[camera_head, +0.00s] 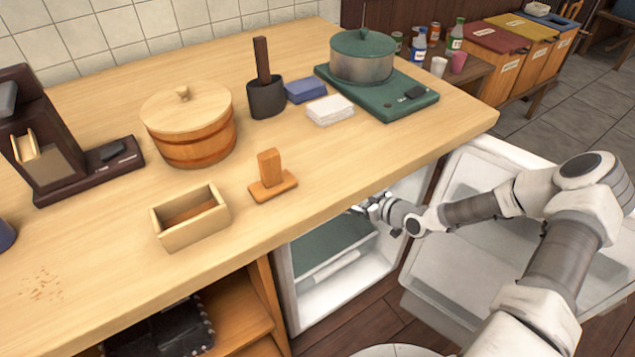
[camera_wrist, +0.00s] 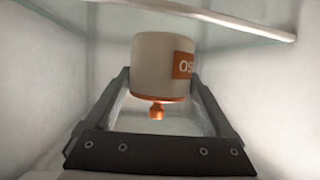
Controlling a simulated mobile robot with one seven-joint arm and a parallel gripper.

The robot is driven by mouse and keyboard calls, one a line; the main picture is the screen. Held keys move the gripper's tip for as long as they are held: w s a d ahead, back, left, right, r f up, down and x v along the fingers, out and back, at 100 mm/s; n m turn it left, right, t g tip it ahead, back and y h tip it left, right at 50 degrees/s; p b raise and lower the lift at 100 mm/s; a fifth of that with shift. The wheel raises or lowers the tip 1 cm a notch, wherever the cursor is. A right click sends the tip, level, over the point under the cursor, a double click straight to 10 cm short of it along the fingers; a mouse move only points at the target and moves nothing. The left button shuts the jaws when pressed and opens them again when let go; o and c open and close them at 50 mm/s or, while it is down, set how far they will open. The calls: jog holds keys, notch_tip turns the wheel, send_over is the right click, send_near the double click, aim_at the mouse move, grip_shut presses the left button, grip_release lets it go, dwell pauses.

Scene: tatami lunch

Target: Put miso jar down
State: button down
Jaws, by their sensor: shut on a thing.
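The miso jar (camera_wrist: 155,62) is a pale rounded jar with an orange label at its right side and an orange lid with a knob. In the wrist view its lid points to the bottom of the picture. My gripper (camera_wrist: 160,85) is shut on the jar, one dark finger on each side. A glass shelf (camera_wrist: 215,22) runs along the top of that view, close to the jar's base; I cannot tell if they touch. In the head view my gripper (camera_head: 368,208) reaches into the open fridge (camera_head: 377,270) under the counter, and the jar is hidden.
The fridge door (camera_head: 445,275) stands open to the right, beneath my arm. The counter (camera_head: 330,165) overhangs the fridge and holds a wooden tub (camera_head: 190,140), a small wooden box (camera_head: 190,230) and a pot (camera_head: 362,65). White fridge walls (camera_wrist: 45,85) flank the gripper.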

jog(key=w+a+b, duration=0.1)
jog(key=w+a, duration=0.3)
jog(key=w+a+b, duration=0.1)
jog(key=w+a, duration=0.3)
jog(key=shift+w, duration=0.25)
jog(key=shift+w+a+f+b, duration=0.1)
jog(key=shift+w+f+b, duration=0.05)
jog(key=shift+f+b, duration=0.6)
jog(key=shift+w+a+f+b, duration=0.15)
jog(key=shift+f+b, duration=0.3)
jog(key=shift+f, duration=0.45)
jog(key=shift+f, duration=0.2)
grip_release()
jog(key=shift+s+d, duration=0.1)
